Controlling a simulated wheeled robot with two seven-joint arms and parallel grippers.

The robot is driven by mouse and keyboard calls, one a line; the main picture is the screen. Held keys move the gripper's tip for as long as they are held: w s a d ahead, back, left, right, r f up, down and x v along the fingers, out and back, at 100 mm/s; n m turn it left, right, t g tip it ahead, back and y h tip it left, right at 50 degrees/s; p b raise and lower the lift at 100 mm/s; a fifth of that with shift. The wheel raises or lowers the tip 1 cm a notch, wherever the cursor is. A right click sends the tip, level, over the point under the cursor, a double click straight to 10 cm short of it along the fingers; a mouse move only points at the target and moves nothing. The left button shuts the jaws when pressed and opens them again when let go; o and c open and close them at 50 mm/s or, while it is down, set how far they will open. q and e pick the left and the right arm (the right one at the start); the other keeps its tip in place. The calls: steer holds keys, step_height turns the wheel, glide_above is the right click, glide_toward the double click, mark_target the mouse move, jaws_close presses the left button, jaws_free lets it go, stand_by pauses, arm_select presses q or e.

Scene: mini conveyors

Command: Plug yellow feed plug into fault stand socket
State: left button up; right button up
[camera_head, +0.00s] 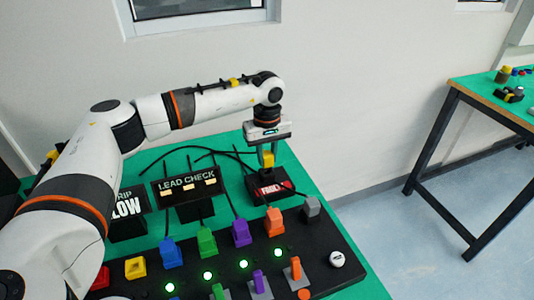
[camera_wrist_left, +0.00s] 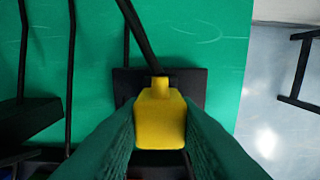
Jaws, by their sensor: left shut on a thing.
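My left gripper (camera_head: 267,152) points straight down over the back right of the green table. It is shut on the yellow feed plug (camera_head: 267,160), which also shows between its green fingers in the left wrist view (camera_wrist_left: 160,115). A black cable runs away from the plug's back end. The fault stand (camera_head: 285,186) is a black block with a red label, right below the plug; its dark base also shows under the plug in the left wrist view (camera_wrist_left: 192,83). The socket is hidden, and I cannot tell whether the plug touches it. My right gripper is not in view.
A black panel (camera_head: 345,265) at the front holds several coloured plugs, green lights and a white knob (camera_head: 336,259). The LEAD CHECK stand (camera_head: 188,185) is left of the fault stand, with black cables behind. A second table (camera_head: 460,88) stands at right.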

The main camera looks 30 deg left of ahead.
mark_target(267, 154)
arm_select(q)
steer(key=shift+f+b, duration=0.75)
steer(key=shift+f, duration=0.5)
steer(key=o, duration=1.1)
steer(key=shift+c, duration=0.2)
step_height(267, 154, up, 12)
steer(key=shift+r, duration=0.1)
